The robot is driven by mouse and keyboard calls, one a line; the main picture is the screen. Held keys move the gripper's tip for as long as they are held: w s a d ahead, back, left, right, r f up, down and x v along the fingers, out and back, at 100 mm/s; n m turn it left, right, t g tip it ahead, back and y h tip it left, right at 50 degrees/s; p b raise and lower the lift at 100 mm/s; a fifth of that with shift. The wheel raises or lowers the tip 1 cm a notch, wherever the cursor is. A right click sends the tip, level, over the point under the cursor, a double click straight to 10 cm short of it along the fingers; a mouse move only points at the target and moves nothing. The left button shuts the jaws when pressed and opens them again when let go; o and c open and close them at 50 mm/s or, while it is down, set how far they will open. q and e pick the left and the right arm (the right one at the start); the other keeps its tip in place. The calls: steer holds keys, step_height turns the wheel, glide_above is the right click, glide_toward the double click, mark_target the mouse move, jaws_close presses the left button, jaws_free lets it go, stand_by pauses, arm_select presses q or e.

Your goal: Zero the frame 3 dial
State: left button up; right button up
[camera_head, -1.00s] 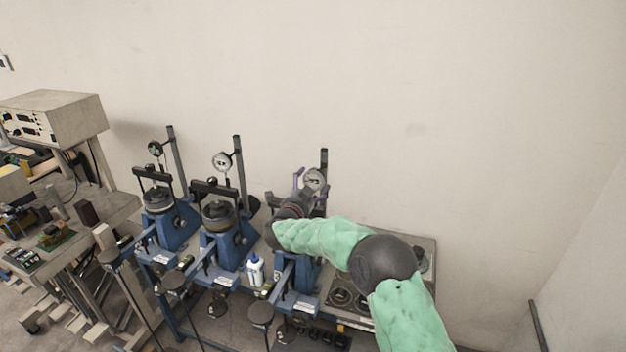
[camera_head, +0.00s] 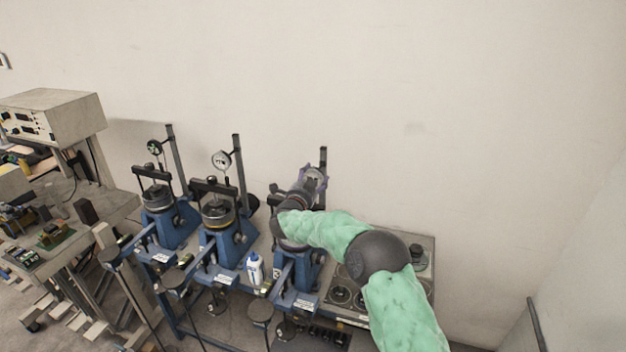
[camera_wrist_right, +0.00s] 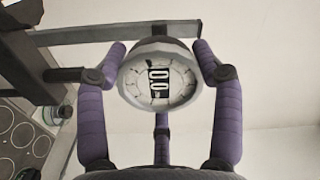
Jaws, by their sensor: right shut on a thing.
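Frame 3 (camera_head: 297,272) is the rightmost of the blue lever frames, with a dark upright post (camera_head: 323,160) behind it. Its round dial (camera_wrist_right: 180,88) fills the middle of the right wrist view, with a pale face and a small dark window. The digits in the window look like zeros, but are small. My right gripper (camera_head: 314,178) is at the dial in the head view and mostly hides it. In the wrist view the purple fingers of this gripper (camera_wrist_right: 161,55) are shut on the dial's rim from both sides. My left gripper is not in view.
Two similar frames stand to the left, with dials (camera_head: 221,160) and (camera_head: 154,147) on posts. A bench with a grey instrument box (camera_head: 60,115) is far left. The wall is bare behind.

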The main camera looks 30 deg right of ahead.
steer(key=shift+n, duration=0.4)
steer(key=o, duration=1.2)
steer(key=v, duration=1.2)
steer(key=shift+d, duration=0.1)
